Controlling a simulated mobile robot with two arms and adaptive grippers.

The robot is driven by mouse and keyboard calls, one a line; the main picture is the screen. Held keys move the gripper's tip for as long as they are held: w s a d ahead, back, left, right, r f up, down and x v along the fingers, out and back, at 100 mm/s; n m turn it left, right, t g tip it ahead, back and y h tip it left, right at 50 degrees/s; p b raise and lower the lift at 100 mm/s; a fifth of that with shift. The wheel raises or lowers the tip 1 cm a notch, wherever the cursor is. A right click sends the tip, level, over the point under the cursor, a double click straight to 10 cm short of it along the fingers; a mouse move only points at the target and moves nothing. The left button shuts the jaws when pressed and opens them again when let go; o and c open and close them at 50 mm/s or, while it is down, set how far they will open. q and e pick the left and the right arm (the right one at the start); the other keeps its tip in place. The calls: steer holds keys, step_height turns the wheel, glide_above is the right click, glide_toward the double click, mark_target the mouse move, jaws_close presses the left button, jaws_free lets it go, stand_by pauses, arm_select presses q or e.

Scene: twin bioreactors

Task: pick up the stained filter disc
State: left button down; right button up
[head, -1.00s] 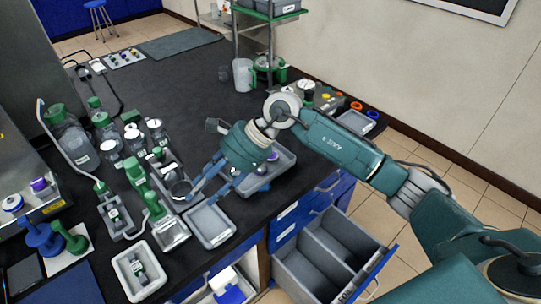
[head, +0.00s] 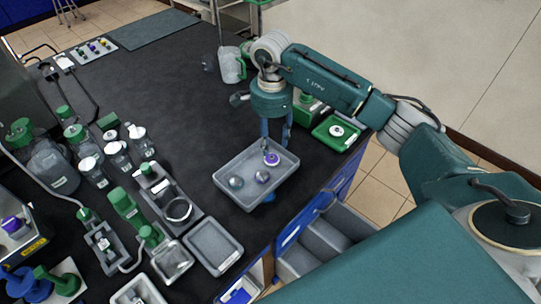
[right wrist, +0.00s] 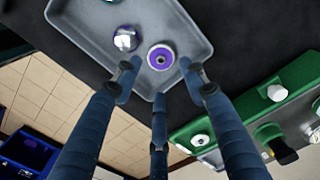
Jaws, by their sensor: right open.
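A grey tray (head: 225,197) on the black bench holds several small round items. At its back right corner is a white-rimmed disc with a purple middle (head: 271,159), which looks like the stained filter disc; in the right wrist view it (right wrist: 161,57) lies flat near the tray's edge. A shiny purple-and-clear item (head: 262,177) is beside it, and a greyish round one (head: 236,182) is further left. My right gripper (head: 274,147) points down above the disc. Its open fingers (right wrist: 160,76) frame the disc and appear empty. My left gripper is out of view.
Left of the tray stand a smaller empty grey tray (head: 213,246), green-capped fittings (head: 122,203) and several bottles (head: 90,170). A green tray (head: 337,131) is at the back right, and a jug (head: 232,66) is behind. An open drawer (head: 325,240) is below the bench edge.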

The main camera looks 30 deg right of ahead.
mark_target(271, 157)
steer(key=shift+f, duration=0.85)
steer(key=shift+w+f+p, duration=0.1)
steer(key=shift+f+p, duration=0.3)
step_height(271, 157, down, 4)
steer(key=shift+r+p, duration=0.25)
steer(key=shift+p, duration=0.7)
steer(key=shift+f, duration=0.55)
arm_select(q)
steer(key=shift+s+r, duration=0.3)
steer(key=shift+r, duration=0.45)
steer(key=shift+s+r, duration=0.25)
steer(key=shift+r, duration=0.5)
arm_select(e)
steer(key=c, duration=0.5)
